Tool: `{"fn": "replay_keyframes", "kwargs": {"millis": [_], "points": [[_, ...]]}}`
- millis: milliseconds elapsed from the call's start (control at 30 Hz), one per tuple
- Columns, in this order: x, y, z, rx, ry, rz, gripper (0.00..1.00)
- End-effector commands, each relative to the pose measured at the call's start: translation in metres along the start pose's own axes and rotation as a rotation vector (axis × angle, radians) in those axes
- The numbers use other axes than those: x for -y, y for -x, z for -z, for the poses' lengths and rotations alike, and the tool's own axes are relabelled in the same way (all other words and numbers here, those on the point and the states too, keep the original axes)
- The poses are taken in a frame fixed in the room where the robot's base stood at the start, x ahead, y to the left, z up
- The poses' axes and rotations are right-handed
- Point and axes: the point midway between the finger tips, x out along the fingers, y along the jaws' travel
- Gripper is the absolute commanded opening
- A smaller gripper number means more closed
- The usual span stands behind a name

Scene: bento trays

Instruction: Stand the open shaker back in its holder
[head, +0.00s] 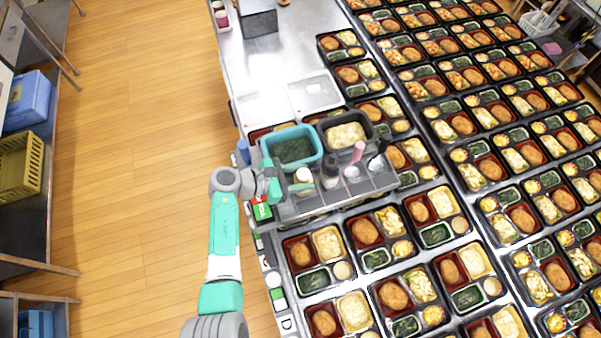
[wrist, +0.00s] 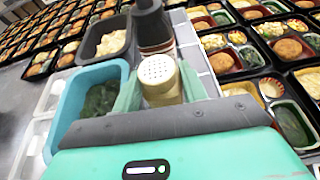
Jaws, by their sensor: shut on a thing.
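The open shaker (wrist: 160,72) has a pale perforated top and a gold-coloured body. My gripper (wrist: 161,86) is shut on it, one teal finger on each side. In the head view the shaker (head: 303,176) stands roughly upright over the left part of the grey holder (head: 345,199), with my gripper (head: 288,186) reaching in from the left. Its lower end is hidden, so I cannot tell whether it touches the holder's floor. The holder also carries a dark bottle (head: 331,170), which shows just beyond the shaker in the wrist view (wrist: 152,30), and a pink-topped bottle (head: 357,152).
A teal tub (head: 318,143) of greens and a dark tub (head: 371,127) of pale food stand close behind the holder. Filled bento trays (head: 375,260) crowd the right and front. Bare metal counter (head: 260,75) lies farther back; open floor is at left.

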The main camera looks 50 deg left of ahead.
Motion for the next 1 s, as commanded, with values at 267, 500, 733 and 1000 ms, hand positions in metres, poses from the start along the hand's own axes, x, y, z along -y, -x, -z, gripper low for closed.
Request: {"fn": "replay_keyframes", "kwargs": {"millis": [267, 500, 733, 1000], "points": [[0.000, 0.000, 0.000, 0.000, 0.000, 0.000, 0.56], [0.000, 0.000, 0.000, 0.000, 0.000, 0.000, 0.68], [-0.001, 0.020, 0.000, 0.000, 0.000, -0.003, 0.68], [-0.001, 0.069, 0.000, 0.000, -0.001, -0.002, 0.68]]}}
